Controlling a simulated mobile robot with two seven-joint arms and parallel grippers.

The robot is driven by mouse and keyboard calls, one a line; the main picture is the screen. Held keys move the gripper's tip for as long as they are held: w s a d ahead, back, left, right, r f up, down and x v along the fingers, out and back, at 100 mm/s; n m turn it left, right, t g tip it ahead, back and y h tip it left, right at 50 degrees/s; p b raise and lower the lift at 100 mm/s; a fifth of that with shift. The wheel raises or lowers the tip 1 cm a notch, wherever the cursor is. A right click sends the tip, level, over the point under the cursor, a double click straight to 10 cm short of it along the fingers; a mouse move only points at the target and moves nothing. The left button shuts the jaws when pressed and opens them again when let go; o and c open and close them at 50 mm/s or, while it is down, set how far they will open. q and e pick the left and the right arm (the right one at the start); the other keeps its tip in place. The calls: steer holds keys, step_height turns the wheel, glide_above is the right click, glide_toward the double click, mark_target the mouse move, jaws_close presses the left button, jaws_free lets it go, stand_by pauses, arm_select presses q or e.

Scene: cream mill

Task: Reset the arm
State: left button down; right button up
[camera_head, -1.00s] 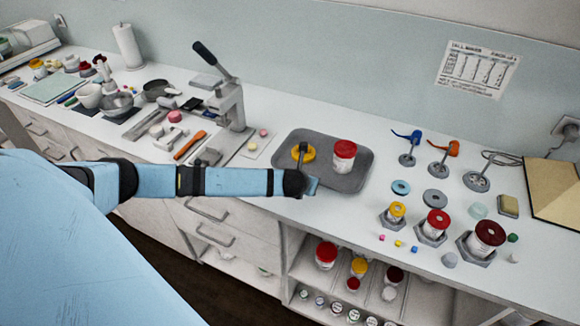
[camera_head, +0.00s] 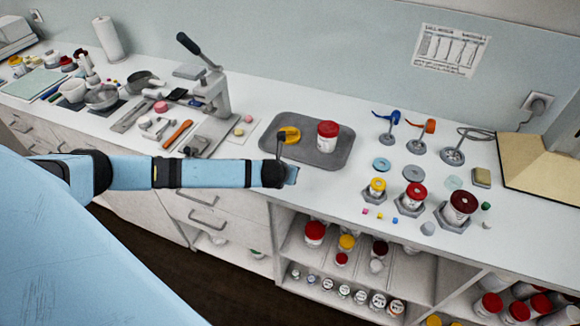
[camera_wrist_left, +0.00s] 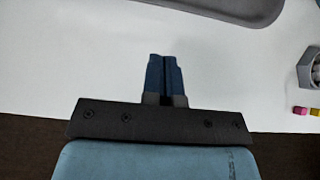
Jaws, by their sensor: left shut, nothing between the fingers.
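My left arm reaches in from the left in the head view. Its gripper (camera_head: 291,174) is just off the front edge of the grey tray (camera_head: 338,160), near the counter's front edge. In the left wrist view the gripper (camera_wrist_left: 164,62) shows its two blue fingers together, shut and empty, over the bare white counter top (camera_wrist_left: 75,60). The tray's rim (camera_wrist_left: 228,20) shows ahead of it there. My right gripper is in neither view.
The tray holds a red-lidded jar (camera_head: 327,137) and a yellow lid (camera_head: 289,134). A lever press (camera_head: 212,95) stands to the left. Jars in hexagonal holders, such as the dark red one (camera_head: 461,205), stand to the right. Open shelves (camera_head: 300,255) with jars lie below.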

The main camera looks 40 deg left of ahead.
arm_select(q)
steer(key=a+v, duration=0.1)
steer(key=v, duration=0.5)
steer(key=s+d+f+n+h, duration=0.3)
steer(key=s+d+n, duration=0.3)
steer(key=d, duration=0.4)
steer(key=s+d+f+n+h, duration=0.3)
steer(key=s+d+n, duration=0.2)
steer(key=d+n, duration=0.35)
steer(key=s+f+n+t, duration=0.2)
steer(key=s+f+n, duration=0.1)
steer(key=s+n, duration=0.8)
steer(key=n, duration=0.5)
steer(key=shift+a+y+b, duration=0.35)
steer(key=shift+a+y, duration=0.05)
